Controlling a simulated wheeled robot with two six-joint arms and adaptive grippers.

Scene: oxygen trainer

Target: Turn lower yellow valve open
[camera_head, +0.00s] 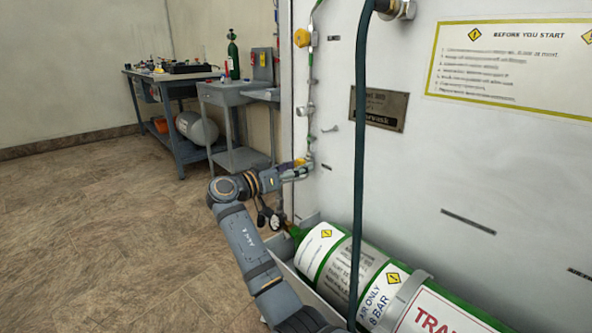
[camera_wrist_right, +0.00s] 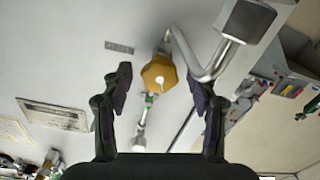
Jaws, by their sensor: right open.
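The lower yellow valve (camera_head: 300,161) is on the pipe line on the white panel and is partly hidden by my right gripper in the head view. In the right wrist view a yellow faceted valve knob (camera_wrist_right: 159,73) shows between the fingertips. My right gripper (camera_wrist_right: 160,82) is open, one finger on each side of the knob, with visible gaps. In the head view my right gripper (camera_head: 291,172) is small, close to the panel at the lower valve. An upper yellow valve (camera_head: 302,37) sits higher on the same line. My left gripper is not in view.
A bent steel pipe (camera_wrist_right: 205,70) runs close to the right finger. A dark hose (camera_head: 361,150) hangs in front of the panel. A large green and white cylinder (camera_head: 375,270) lies below. A workbench (camera_head: 180,80) stands at the back left; the floor (camera_head: 90,220) at left is clear.

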